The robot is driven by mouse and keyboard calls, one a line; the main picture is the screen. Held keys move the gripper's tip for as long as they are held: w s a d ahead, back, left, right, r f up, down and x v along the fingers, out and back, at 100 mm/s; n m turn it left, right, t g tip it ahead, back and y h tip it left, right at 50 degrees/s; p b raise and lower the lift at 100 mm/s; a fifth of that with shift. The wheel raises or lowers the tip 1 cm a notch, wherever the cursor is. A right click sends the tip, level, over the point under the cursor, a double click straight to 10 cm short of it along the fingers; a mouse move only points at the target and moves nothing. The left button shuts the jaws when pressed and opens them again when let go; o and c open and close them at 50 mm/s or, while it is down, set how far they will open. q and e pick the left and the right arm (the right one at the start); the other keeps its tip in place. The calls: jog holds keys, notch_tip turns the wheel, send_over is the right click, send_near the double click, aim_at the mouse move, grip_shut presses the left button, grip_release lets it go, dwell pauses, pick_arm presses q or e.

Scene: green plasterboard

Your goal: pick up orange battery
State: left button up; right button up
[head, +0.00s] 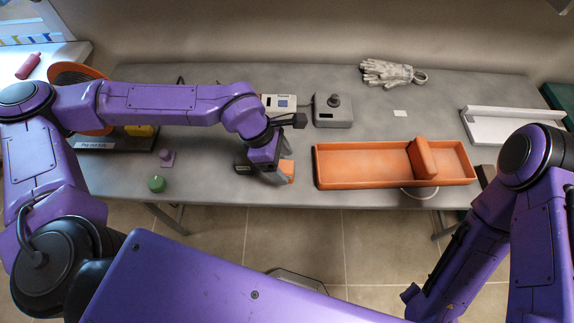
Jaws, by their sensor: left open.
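A small orange block (288,167), which looks like the orange battery, lies on the grey table near its front edge. My left gripper (274,178) points down right at its left side and partly covers it. The gripper is open, and I cannot tell whether its fingers touch the block. A small dark object (242,168) lies just left of the gripper. My right arm hangs low at the right, in front of the table, and its gripper does not show.
An orange tray (360,180) with an orange block (422,158) inside stands to the right. Behind are a grey joystick box (333,112), a white meter (279,102) and gloves (388,73). A green cylinder (156,183) and a purple piece (166,158) stand left.

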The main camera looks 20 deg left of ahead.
aim_at(285, 166)
pick_arm(q)
jog(key=x, duration=0.1)
jog(key=p+x, duration=0.1)
jog(key=x, duration=0.3)
jog(key=shift+w+a+f+p, duration=0.25)
jog(key=shift+w+a+p, duration=0.05)
jog(key=shift+w+a, duration=0.1)
jog(key=shift+d+f, duration=0.1)
jog(key=shift+f, duration=0.05)
jog(key=c, duration=1.2)
jog(key=shift+o, duration=0.2)
